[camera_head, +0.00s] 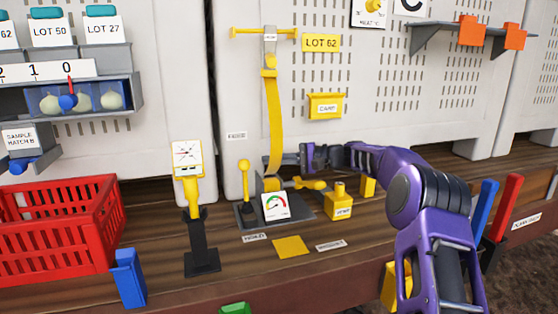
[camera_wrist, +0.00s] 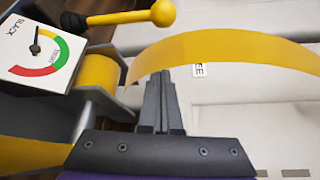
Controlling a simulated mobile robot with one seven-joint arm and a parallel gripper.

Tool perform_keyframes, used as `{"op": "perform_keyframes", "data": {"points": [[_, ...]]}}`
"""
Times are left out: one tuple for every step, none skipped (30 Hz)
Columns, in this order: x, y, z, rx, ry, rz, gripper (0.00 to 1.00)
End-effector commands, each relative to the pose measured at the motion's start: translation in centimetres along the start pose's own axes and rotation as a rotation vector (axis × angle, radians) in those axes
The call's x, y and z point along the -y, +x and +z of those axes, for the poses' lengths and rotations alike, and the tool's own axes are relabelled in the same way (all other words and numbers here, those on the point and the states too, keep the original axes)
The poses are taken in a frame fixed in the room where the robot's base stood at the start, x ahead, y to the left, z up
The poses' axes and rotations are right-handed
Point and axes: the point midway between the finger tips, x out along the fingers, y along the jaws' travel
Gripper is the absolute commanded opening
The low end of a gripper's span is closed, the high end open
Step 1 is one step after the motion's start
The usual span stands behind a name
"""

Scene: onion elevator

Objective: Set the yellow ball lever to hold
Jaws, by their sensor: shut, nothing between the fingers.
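The yellow ball lever (camera_head: 244,178) stands roughly upright on a dark base plate, left of the white gauge (camera_head: 274,207) and the yellow strap (camera_head: 274,125). Its round knob and rod show at the top of the wrist view (camera_wrist: 162,13). My gripper (camera_head: 303,157) is to the right of the strap, with the strap between it and the lever. In the wrist view, its fingers (camera_wrist: 160,78) are shut together and empty, close to the strap's lower edge. I cannot tell whether they touch it. The lever is apart from my fingers.
A yellow spool (camera_wrist: 97,82) sits beside the gauge. Right of it are a horizontal yellow handle (camera_head: 308,185) and a yellow block (camera_head: 341,202). A yellow post (camera_head: 188,185) and a red crate (camera_head: 65,228) stand left. A wall label (camera_wrist: 198,70) partly reads "EE".

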Motion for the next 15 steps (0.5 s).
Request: {"op": "perform_keyframes", "data": {"points": [[0.0, 1.4, 0.1, 0.003, 0.000, 0.001, 0.00], [0.0, 2.0, 0.1, 0.003, 0.000, 0.002, 0.00], [0.0, 2.9, 0.1, 0.004, -0.001, 0.002, 0.00], [0.0, 3.6, 0.1, 0.004, -0.001, 0.002, 0.00], [0.0, 4.2, 0.1, 0.003, 0.000, 0.001, 0.00], [0.0, 5.2, 0.1, 0.004, 0.000, 0.001, 0.00], [0.0, 5.8, 0.1, 0.004, -0.001, 0.001, 0.00], [0.1, 6.0, 0.2, 0.001, -0.001, 0.000, 0.00], [0.1, 5.4, 0.7, -0.002, 0.000, 0.001, 0.00], [0.1, 5.2, 1.0, -0.002, 0.000, 0.001, 0.00], [0.0, 5.1, 1.3, -0.002, 0.000, 0.001, 0.00], [0.0, 5.0, 1.7, -0.002, 0.000, 0.001, 0.00], [0.0, 4.9, 2.0, -0.002, 0.001, 0.001, 0.00], [0.0, 4.8, 2.2, -0.001, 0.001, 0.001, 0.00], [0.0, 4.7, 2.6, -0.001, -0.001, 0.001, 0.00]]}}
